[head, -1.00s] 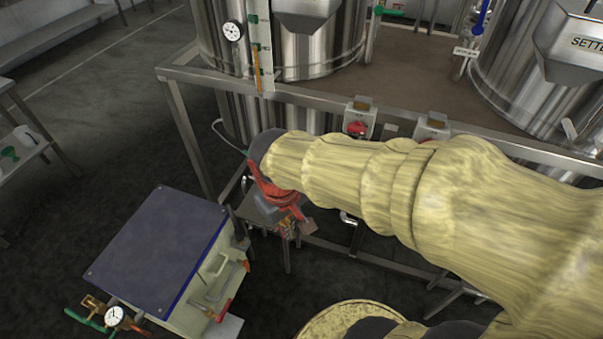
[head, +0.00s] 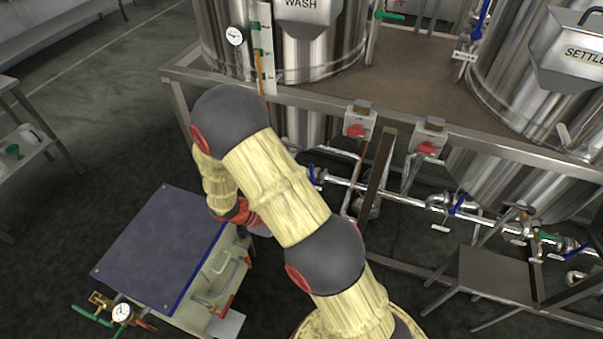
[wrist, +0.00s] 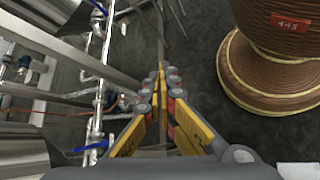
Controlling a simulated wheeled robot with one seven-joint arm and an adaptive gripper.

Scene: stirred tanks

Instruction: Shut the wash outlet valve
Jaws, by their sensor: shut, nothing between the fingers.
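The steel wash tank (head: 290,45), labelled WASH, stands at the top of the head view. Below it, a blue valve handle (head: 315,176) sits at the left end of a steel pipe run, partly behind my arm. I cannot tell for sure that this is the wash outlet valve, or how far it is turned. My gripper (head: 240,212) is mostly hidden behind my arm in the head view, beside the grey box. In the wrist view my gripper (wrist: 163,80) is shut and empty, with blue handles (wrist: 97,146) on pipes to its left, apart from it.
A steel frame (head: 385,105) carries the tanks and two red-knobbed switch boxes (head: 359,122). Another blue handle (head: 458,204) is farther right on the pipe. A grey box with a dark lid (head: 160,248) stands at lower left. A steel stand (head: 495,275) is at lower right.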

